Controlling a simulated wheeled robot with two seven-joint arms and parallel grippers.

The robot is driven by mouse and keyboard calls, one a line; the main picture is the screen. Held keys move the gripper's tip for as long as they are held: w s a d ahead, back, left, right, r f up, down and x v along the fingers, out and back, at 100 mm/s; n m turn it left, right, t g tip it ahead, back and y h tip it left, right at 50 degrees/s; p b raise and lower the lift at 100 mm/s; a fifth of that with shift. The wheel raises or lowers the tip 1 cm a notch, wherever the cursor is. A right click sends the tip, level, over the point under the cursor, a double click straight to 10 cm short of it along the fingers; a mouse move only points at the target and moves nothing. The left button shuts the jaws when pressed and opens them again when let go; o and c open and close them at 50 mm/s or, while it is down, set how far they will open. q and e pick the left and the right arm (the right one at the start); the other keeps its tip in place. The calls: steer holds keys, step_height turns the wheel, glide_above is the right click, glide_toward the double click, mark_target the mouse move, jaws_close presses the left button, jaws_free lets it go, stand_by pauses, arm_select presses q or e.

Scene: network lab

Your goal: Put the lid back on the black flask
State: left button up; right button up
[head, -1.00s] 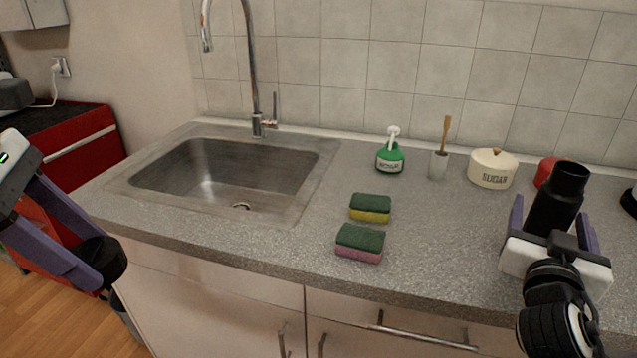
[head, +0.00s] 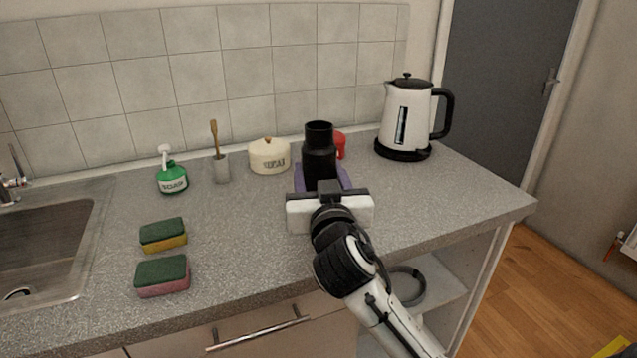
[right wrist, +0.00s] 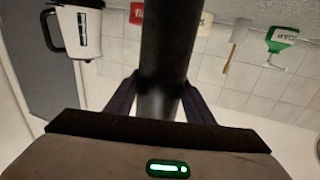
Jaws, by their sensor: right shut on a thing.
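The black flask (head: 318,152) is upright above the counter, in front of the red object at the back. Its top is open, with no lid on it. My right gripper (head: 323,180) is shut around the flask's lower body, with a purple finger on each side. In the right wrist view the flask (right wrist: 168,50) stands out as a dark cylinder between the fingers (right wrist: 158,95). The gripper body hides the flask's base in the head view. My left gripper and the lid are in neither current view.
A white kettle (head: 405,118) stands at the back right. A sugar pot (head: 269,155), a brush holder (head: 221,168) and a green soap bottle (head: 172,178) line the back. Two sponges (head: 163,235) (head: 162,276) lie by the sink (head: 45,250). The counter (head: 440,190) is clear at right.

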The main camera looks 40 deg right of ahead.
mark_target(321, 139)
arm_select(q)
steer(key=shift+r+p, duration=0.45)
steer(key=shift+r, duration=0.1)
arm_select(e)
step_height(321, 139, up, 8)
steer(key=shift+f, duration=0.1)
steer(key=o, duration=0.8)
steer(key=c, duration=0.9)
